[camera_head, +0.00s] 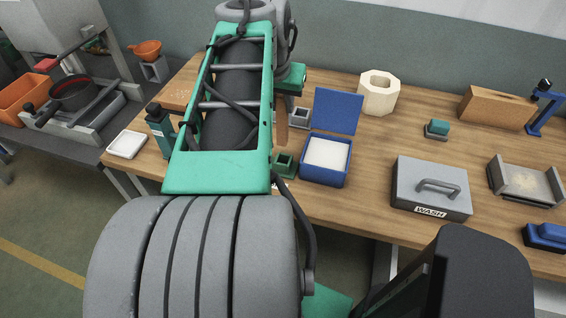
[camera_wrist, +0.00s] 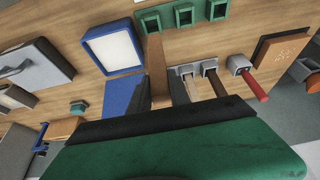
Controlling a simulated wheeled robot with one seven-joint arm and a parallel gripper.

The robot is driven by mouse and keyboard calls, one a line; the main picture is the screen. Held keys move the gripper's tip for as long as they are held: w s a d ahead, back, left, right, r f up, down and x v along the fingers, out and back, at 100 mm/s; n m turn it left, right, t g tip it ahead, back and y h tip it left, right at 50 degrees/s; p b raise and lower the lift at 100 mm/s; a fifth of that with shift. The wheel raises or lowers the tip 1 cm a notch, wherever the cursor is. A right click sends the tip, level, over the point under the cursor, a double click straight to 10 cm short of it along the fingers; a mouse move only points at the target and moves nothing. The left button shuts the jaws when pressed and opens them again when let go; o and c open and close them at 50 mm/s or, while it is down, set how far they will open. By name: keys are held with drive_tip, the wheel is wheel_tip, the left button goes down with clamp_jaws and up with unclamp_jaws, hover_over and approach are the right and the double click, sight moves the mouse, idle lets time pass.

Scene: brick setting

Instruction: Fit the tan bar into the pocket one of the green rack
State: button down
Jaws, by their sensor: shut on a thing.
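My gripper (camera_wrist: 159,98) is shut on the tan bar (camera_wrist: 157,68), which sticks out beyond the dark fingers. In the head view the tan bar (camera_head: 281,128) hangs about upright beside my arm, with my gripper (camera_head: 283,97) at its upper part. The green rack (camera_wrist: 168,19) shows several square pockets in a row at the top of the wrist view. The bar's free end lies close to the leftmost pocket there; I cannot tell how high it is above it. In the head view my arm hides most of the green rack (camera_head: 285,164).
A blue box (camera_head: 326,172) with a raised lid stands right beside the rack. Grey holders (camera_wrist: 186,70) with upright bars, one of them red (camera_wrist: 253,88), stand on the other side. A grey case (camera_head: 431,190) is farther right. Bare table lies between box and case.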

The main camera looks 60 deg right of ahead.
sight(283, 136)
drive_tip(key=f, duration=1)
drive_tip(key=shift+s+a+p, duration=0.2)
drive_tip(key=shift+s+p, duration=0.1)
drive_tip(key=shift+p, duration=0.05)
drive_tip(key=shift+f, duration=0.3)
drive_tip(key=c, duration=1.6)
unclamp_jaws()
drive_tip(key=o, duration=0.4)
drive_tip(key=shift+w+d+r, duration=0.15)
drive_tip(key=shift+d+r, duration=0.05)
drive_tip(key=shift+r, duration=0.05)
